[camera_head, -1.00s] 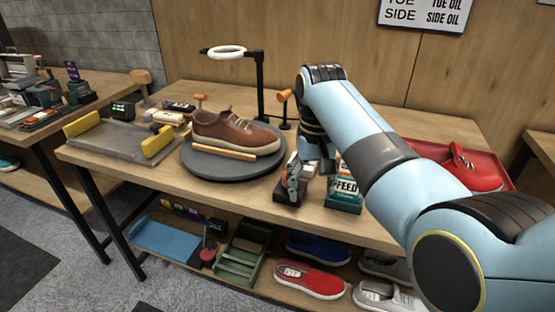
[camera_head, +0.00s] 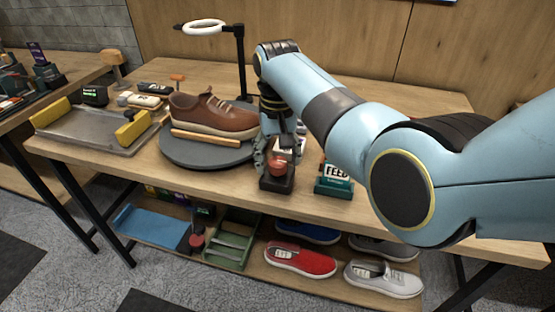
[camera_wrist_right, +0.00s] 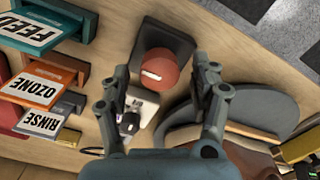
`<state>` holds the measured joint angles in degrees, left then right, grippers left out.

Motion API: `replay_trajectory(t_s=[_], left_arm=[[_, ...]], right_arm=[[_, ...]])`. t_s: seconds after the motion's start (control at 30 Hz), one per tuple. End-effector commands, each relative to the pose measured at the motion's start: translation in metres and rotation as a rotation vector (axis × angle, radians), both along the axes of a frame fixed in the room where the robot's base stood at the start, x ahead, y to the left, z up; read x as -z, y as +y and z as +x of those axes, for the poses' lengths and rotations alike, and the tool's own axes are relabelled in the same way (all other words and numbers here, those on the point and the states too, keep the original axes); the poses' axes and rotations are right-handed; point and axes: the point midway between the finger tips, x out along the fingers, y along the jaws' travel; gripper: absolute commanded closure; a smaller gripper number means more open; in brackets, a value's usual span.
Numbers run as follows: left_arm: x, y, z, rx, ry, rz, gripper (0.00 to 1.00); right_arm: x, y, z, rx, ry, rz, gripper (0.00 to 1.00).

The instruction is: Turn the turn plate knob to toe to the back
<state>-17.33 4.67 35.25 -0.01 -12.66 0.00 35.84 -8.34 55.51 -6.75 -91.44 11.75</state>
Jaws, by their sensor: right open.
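The red knob (camera_head: 278,166) sits on a dark base at the table's front edge, just right of the turn plate. It also shows in the right wrist view (camera_wrist_right: 158,72), with a white mark on top. The turn plate (camera_head: 205,155) is a grey disc bearing a brown sneaker (camera_head: 212,114), whose toe points to the right in the head view. My right gripper (camera_head: 268,150) is pointed down at the knob. In the right wrist view its open fingers (camera_wrist_right: 161,75) stand on either side of the knob, and contact cannot be told. My left gripper is not in view.
A ring lamp on a post (camera_head: 241,60) rises behind the plate. A tray with yellow pads (camera_head: 85,128) lies left.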

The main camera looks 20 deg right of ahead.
Motion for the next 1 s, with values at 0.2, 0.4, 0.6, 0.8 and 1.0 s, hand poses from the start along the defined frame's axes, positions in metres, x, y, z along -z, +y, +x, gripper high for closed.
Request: replay_trajectory(t_s=[0.2, 0.4, 0.6, 0.8, 1.0], left_arm=[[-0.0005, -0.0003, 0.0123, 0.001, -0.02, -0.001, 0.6], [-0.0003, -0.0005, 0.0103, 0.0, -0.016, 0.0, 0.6], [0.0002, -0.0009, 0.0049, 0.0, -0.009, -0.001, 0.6], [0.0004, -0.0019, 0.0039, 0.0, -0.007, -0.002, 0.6], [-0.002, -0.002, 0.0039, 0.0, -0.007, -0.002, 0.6]], right_arm=[[0.0066, -0.0002, 0.0001, 0.0, -0.001, 0.0, 0.37], [0.0063, -0.0003, 0.0002, 0.001, -0.001, 0.0, 0.44], [0.0062, -0.0003, 0.0002, 0.001, -0.001, 0.0, 0.7], [0.0062, -0.0002, 0.0001, 0.0, -0.001, 0.0, 0.93], [0.0055, -0.0002, 0.0002, -0.015, -0.001, 0.0, 0.93]])
